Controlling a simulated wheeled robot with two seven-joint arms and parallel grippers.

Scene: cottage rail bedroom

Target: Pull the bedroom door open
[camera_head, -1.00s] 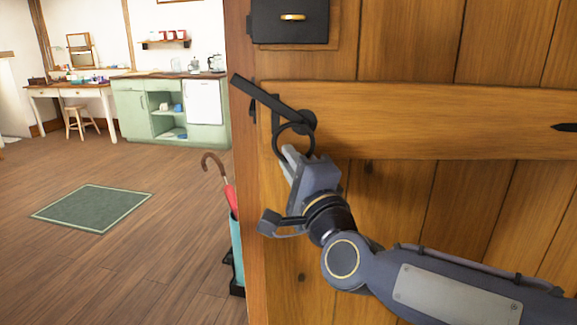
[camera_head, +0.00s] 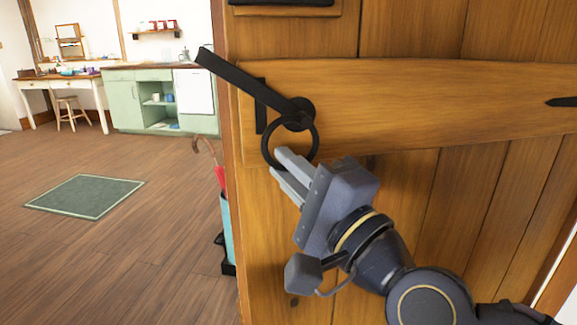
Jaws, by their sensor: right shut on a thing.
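The bedroom door (camera_head: 400,185) is made of wooden planks with a cross rail and fills the right half of the head view. A black latch bar (camera_head: 245,83) slants up to the left past the door's edge. A black ring handle (camera_head: 317,140) hangs from a round plate below it. My right gripper (camera_head: 281,166) is at the lower part of the ring, with its fingers shut on it. The fingers partly hide the ring's bottom. The door stands partly open, and the room beyond shows left of its edge. My left gripper is not in view.
An umbrella stand (camera_head: 227,228) with a red umbrella stands just beyond the door's edge. A green rug (camera_head: 86,196) lies on the wooden floor. A green cabinet (camera_head: 130,96) and a white table (camera_head: 68,80) with a stool stand at the back. The floor between is clear.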

